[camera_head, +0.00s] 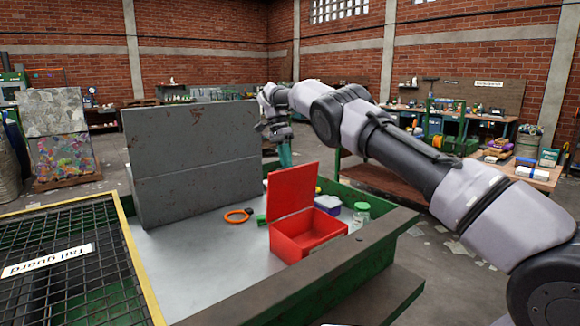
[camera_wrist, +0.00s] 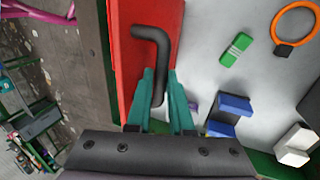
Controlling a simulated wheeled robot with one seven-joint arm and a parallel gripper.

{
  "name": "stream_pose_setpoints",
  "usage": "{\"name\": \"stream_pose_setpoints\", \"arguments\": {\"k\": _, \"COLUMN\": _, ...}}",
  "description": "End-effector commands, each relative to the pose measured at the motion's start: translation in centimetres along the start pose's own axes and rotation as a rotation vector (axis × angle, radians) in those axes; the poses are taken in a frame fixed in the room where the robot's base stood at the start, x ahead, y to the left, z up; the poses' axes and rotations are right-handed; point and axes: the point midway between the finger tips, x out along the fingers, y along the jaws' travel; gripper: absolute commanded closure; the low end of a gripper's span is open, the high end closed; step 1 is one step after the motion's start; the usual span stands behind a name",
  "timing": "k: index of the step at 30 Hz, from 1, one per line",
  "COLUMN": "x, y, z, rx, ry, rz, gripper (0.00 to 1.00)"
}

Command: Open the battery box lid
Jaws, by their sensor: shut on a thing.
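The red battery box (camera_head: 303,243) stands on the grey belt surface. Its red lid (camera_head: 292,193) is raised steeply at the back edge, and the box's inside shows. In the wrist view the lid (camera_wrist: 128,45) carries a bent black handle (camera_wrist: 147,33). My gripper (camera_head: 286,157) is behind the lid's upper part in the head view. In the wrist view its teal fingers (camera_wrist: 161,78) are closed around the handle. The handle is hidden behind the lid in the head view.
An orange ring (camera_head: 237,216), a green block (camera_wrist: 236,49), a blue-and-white box (camera_head: 328,204) and a green-lidded jar (camera_head: 360,213) lie near the box. A tall grey panel (camera_head: 190,155) rises to the left. A mesh guard (camera_head: 62,275) is at the front left.

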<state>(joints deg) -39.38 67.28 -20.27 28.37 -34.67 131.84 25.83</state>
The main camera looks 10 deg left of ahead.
Motion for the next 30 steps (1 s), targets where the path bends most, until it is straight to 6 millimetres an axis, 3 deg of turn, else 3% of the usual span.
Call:
{"name": "stream_pose_setpoints", "arguments": {"k": 15, "x": 0.22, "y": -0.22, "z": 0.30, "rx": -0.002, "ry": -0.004, "rz": 0.004, "gripper": 1.00}}
{"name": "stream_pose_setpoints", "arguments": {"k": 16, "x": 0.22, "y": -0.22, "z": 0.30, "rx": -0.002, "ry": -0.004, "rz": 0.004, "gripper": 0.73}}
{"name": "stream_pose_setpoints", "arguments": {"k": 18, "x": 0.20, "y": -0.21, "z": 0.28, "rx": -0.001, "ry": -0.003, "rz": 0.004, "gripper": 0.50}}
{"name": "stream_pose_setpoints", "arguments": {"k": 30, "x": -0.01, "y": 0.02, "z": 0.08, "rx": 0.000, "ry": -0.002, "rz": 0.001, "gripper": 0.50}}
